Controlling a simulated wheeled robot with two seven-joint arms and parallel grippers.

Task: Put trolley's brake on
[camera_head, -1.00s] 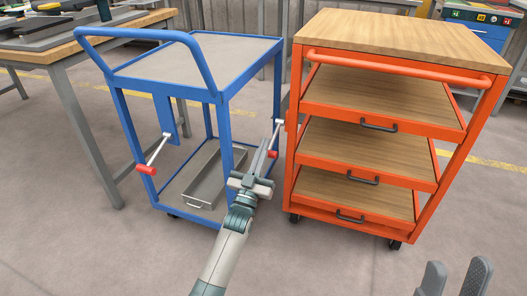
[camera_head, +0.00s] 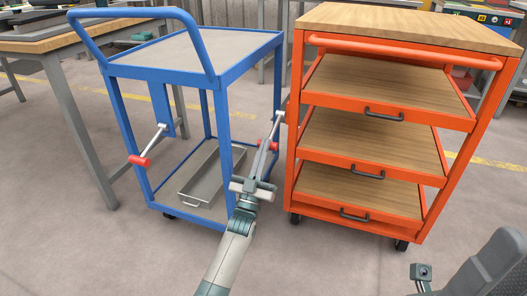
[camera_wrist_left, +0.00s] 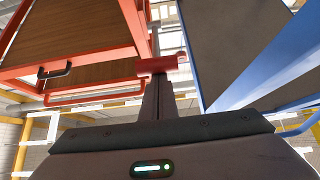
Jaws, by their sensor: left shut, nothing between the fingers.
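The blue trolley (camera_head: 221,85) stands left of centre with a push handle and a lower shelf. A brake lever with a red grip (camera_head: 139,161) slants down at its left side. A second lever with a red grip (camera_head: 274,147) hangs at its right side. My left gripper (camera_head: 264,146) is shut and empty, its fingers overlapping this right grip in the head view. The left wrist view shows the red grip (camera_wrist_left: 163,64) just beyond the shut fingertips; contact cannot be told. My right gripper (camera_head: 485,268) is partly in view at the bottom right, its fingers unclear.
An orange trolley (camera_head: 380,120) with wooden shelves stands close on the right, leaving a narrow gap beside the blue trolley. A grey metal tray (camera_head: 208,172) lies on the blue trolley's lower shelf. A workbench (camera_head: 45,40) stands at the left. The floor in front is clear.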

